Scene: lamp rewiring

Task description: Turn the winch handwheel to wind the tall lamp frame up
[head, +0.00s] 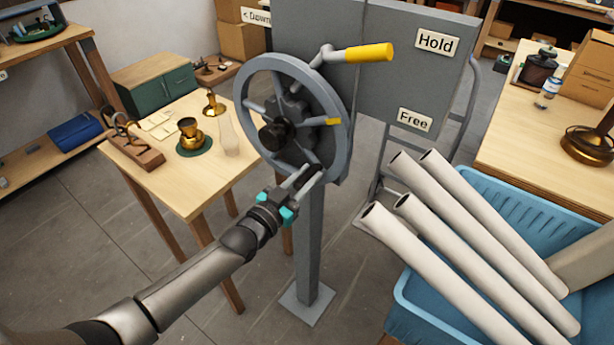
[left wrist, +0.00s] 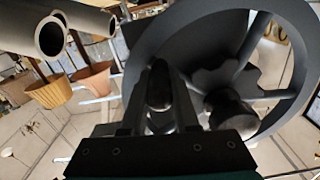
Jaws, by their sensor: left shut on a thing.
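The grey winch handwheel (head: 253,88) stands on a grey post (head: 312,245), with a dark hub (head: 277,135) and several spokes. My left gripper (head: 302,181) is at the wheel's lower right rim, shut on a dark, rounded grip. In the left wrist view, my gripper's fingers (left wrist: 160,98) sit either side of this dark grip (left wrist: 160,85), with the wheel rim (left wrist: 300,75) behind. A lever with a yellow handle (head: 369,53) points right, toward the "Hold" label (head: 437,41); the "Free" label (head: 415,119) is below. I cannot make out the tall lamp frame. My right gripper is out of view.
A wooden table (head: 150,185) with brass lamp parts stands left of the winch. A blue crate (head: 405,300) with several pale tubes (head: 480,235) is at lower right. Another bench (head: 500,150) stands at right. Floor shows between the left table and post.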

